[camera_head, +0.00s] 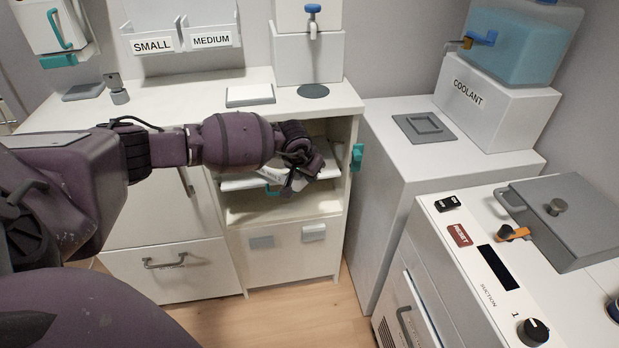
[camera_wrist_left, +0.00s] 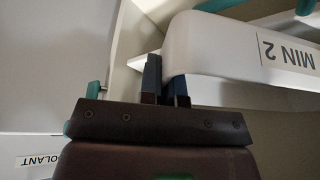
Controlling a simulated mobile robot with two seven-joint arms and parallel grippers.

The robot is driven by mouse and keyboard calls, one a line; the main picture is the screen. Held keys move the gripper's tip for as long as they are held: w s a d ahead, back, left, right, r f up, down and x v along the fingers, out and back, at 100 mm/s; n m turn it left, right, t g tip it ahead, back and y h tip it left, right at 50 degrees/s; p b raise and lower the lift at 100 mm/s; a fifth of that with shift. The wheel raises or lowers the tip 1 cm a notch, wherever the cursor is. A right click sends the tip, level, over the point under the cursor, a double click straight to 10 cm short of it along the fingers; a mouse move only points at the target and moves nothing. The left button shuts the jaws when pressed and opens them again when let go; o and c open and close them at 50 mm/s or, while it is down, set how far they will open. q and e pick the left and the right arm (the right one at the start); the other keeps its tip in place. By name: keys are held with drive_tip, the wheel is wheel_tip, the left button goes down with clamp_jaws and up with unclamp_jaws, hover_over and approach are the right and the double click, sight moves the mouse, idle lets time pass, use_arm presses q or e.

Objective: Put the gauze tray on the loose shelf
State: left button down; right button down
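My left gripper (camera_head: 298,176) reaches into the open bay of the white cabinet, in front of a pale loose shelf board (camera_head: 238,184) with a teal handle (camera_head: 272,190). In the left wrist view its two dark fingers (camera_wrist_left: 165,88) stand close together with a narrow gap. A white rounded body labelled "MIN 2" (camera_wrist_left: 230,52), its label upside down, meets the fingers; I cannot tell whether they grip its edge. No label identifies the gauze tray, and I cannot tell whether this body is it. My right gripper is not in view.
The counter above holds a flat white tray-like item (camera_head: 250,95) and a dark round pad (camera_head: 313,91). A teal catch (camera_head: 357,157) sits on the bay's right edge. A white cabinet with the coolant tank (camera_head: 522,45) and a suction console (camera_head: 520,262) stand right.

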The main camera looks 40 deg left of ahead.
use_arm(q)
drive_tip(key=shift+a+f, duration=0.1)
drive_tip(key=shift+f, duration=0.85)
drive_tip(key=shift+w+a+f, duration=0.2)
drive_tip(key=shift+w, duration=0.05)
drive_tip(key=shift+r, duration=0.25)
drive_tip(key=shift+f+b, duration=0.3)
drive_tip(key=shift+b, duration=0.05)
drive_tip(key=c, duration=1.3)
unclamp_jaws()
drive_tip(key=shift+r, duration=0.1)
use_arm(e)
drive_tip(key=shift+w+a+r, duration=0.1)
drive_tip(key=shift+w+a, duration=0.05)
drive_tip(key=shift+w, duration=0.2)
